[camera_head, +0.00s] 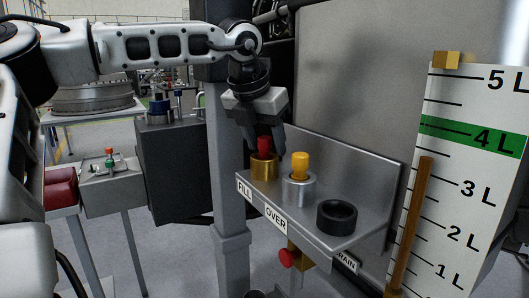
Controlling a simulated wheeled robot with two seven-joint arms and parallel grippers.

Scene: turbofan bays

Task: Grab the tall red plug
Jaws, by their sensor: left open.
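The tall red plug (263,145) stands upright in a brass fitting (264,167) at the left end of a metal shelf, above the FILL label. My left gripper (266,150) points down from above. It is open, with its fingers on either side of the red plug's top. I cannot tell whether the fingers touch it. My right gripper is not in view.
A yellow plug (300,165) in a silver fitting (299,189) and a black ring (337,217) stand to the right on the shelf (365,205). A gauge board (465,180) stands at the right. A red knob (288,258) sits below the shelf.

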